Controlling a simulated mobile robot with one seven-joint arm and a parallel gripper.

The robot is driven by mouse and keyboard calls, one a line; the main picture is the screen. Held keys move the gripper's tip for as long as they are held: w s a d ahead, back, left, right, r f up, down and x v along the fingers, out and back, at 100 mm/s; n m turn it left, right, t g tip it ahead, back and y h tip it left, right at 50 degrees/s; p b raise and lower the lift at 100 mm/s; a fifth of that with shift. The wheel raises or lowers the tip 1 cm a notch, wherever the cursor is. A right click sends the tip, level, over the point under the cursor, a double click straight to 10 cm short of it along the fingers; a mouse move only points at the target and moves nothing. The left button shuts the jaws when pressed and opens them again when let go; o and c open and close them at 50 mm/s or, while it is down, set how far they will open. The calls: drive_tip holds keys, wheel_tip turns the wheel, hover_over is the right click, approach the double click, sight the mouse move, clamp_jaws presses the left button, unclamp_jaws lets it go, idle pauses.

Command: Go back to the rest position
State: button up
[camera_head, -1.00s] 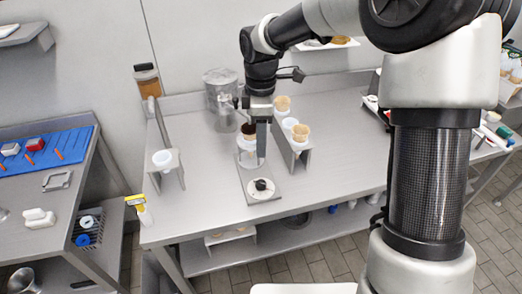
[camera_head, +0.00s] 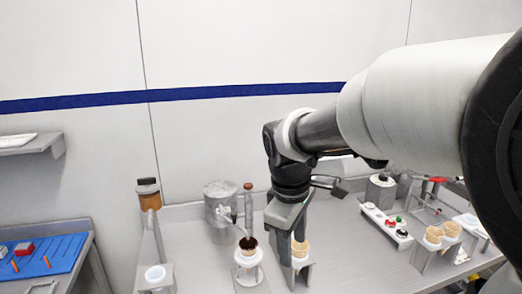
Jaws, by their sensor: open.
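My gripper (camera_head: 287,248) hangs from my arm near the middle of the camera view, pointing down over the table (camera_head: 345,272). It is open, and I see nothing held in it. Its fingers are seen nearly edge-on and partly overlap the stand behind. A cup with dark contents (camera_head: 248,246) stands in a holder just left of the gripper, apart from it. A tan cone (camera_head: 300,249) sits in a stand just right of the fingers. I cannot tell how far apart the fingers and that stand are.
A metal pot (camera_head: 219,203) and a red-capped bottle (camera_head: 248,204) stand behind. A dark-lidded jar (camera_head: 149,197) and a white cup (camera_head: 155,274) are at left. A button panel (camera_head: 386,224) and more cones (camera_head: 442,234) lie right. The wall above is clear; my arm fills the right.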

drive_tip(key=s+d+r+m+t, duration=0.1)
drive_tip(key=s+d+r+m, duration=0.1)
drive_tip(key=s+m, duration=0.2)
drive_tip(key=s+d+r+m+t+p, duration=0.1)
drive_tip(key=s+d+m, duration=0.2)
drive_tip(key=s, duration=0.3)
drive_tip(key=s+d+r+m+t+y, duration=0.1)
drive_tip(key=s+d+r+m, duration=0.1)
drive_tip(key=s+m, duration=0.2)
drive_tip(key=shift+s+d+r+m+p, duration=0.15)
drive_tip(key=shift+s+r+m+p, duration=0.2)
drive_tip(key=shift+s, duration=0.55)
